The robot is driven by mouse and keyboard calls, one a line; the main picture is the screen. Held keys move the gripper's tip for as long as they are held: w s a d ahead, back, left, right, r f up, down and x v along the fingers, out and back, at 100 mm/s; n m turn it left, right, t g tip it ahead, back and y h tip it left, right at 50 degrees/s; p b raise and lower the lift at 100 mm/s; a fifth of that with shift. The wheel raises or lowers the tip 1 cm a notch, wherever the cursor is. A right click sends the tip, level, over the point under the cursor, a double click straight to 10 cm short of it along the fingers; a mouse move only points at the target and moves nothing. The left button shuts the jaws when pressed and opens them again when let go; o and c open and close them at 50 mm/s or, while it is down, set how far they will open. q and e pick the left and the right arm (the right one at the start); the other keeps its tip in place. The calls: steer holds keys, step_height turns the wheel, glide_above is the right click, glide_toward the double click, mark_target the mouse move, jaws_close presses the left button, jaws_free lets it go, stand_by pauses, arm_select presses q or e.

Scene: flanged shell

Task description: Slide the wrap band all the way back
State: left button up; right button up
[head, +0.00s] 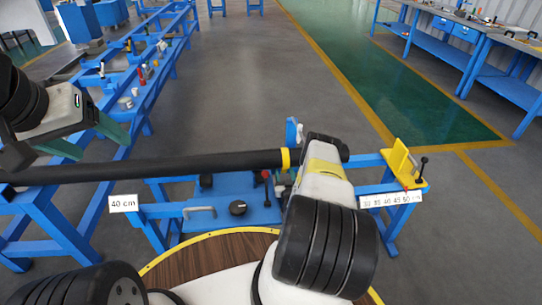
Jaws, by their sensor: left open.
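A long black tube (190,166) lies nearly level across the view, running in from the left edge. A yellow band (286,159) is around it near its right visible end, just left of my right arm; I cannot tell whether this is the wrap band. My left gripper (86,139) is open and empty at the left, its green fingers spread just above the tube in the picture; contact cannot be judged. My right arm's white and black links cover the tube's right end, and its gripper is hidden.
A blue stand holds a "40 cm" sign (123,203), a numbered scale plate (390,199) and a yellow bracket (401,157) with a black-knobbed lever (421,168). A red-knobbed lever (266,174) stands below the tube. Blue workbenches (455,50) stand far right; open floor lies behind.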

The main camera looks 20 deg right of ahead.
steer(key=v, duration=0.8)
stand_by(0.5)
